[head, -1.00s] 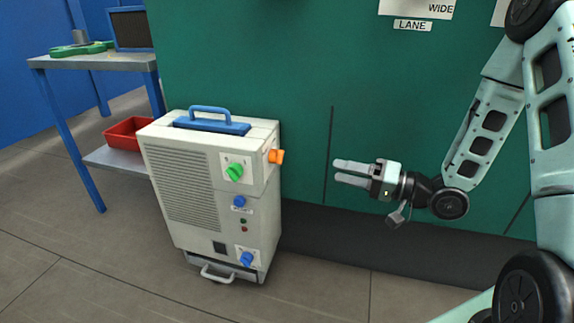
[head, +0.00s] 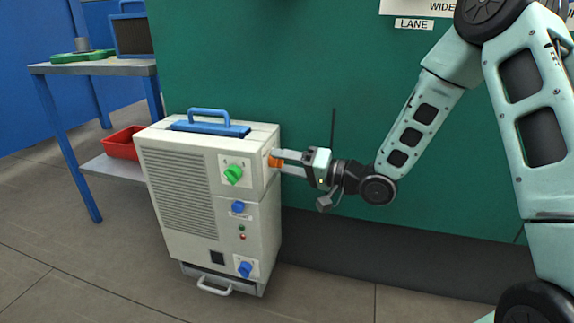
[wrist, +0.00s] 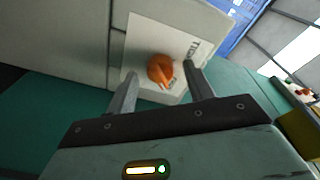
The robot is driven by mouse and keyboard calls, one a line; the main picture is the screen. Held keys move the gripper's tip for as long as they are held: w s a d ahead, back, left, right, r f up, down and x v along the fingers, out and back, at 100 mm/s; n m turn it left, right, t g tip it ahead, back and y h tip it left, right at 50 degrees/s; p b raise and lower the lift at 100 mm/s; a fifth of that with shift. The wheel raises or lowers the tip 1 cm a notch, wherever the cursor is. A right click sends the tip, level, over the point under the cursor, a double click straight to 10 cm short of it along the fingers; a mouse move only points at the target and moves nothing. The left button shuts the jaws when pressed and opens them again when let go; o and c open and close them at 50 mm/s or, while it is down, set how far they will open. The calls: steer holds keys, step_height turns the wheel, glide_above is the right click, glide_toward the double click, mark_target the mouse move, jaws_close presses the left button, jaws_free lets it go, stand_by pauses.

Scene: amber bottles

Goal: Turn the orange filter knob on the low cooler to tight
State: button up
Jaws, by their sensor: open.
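The low cooler (head: 180,210) is a beige box with a grille on its front and stands on the floor. Its orange filter knob (head: 275,161) is on the right side face, near the top. In the wrist view the orange knob (wrist: 161,70) sits on a white label plate (wrist: 135,50) with partly readable lettering that looks like "TIGHT". My gripper (head: 286,162) is at the cooler's right side, open. In the wrist view its two fingers (wrist: 160,88) stand on either side of the knob, with visible gaps between them and it.
The cooler's front carries a green knob (head: 233,174) and blue knobs (head: 244,269). A blue handle (head: 209,116) is on top. A green wall (head: 350,100) stands close behind. A blue-legged table (head: 95,68) and a red bin (head: 121,143) are at the left.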

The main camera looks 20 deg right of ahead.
steer(key=shift+c, duration=0.2)
steer(key=c, duration=0.9)
steer(key=shift+w+d+f+n+g+y+b, duration=0.15)
steer(key=shift+n+y+b, duration=0.3)
steer(key=shift+n, duration=2.8)
steer(key=shift+s+f+n+g+y+b, duration=0.1)
steer(key=shift+n+y+b, duration=0.35)
steer(key=shift+n, duration=2.75)
steer(key=shift+w+d+f+n+g+y+b, duration=0.25)
steer(key=shift+n+b, duration=0.35)
steer(key=shift+n, duration=2.65)
steer(key=shift+s+a+r, duration=0.2)
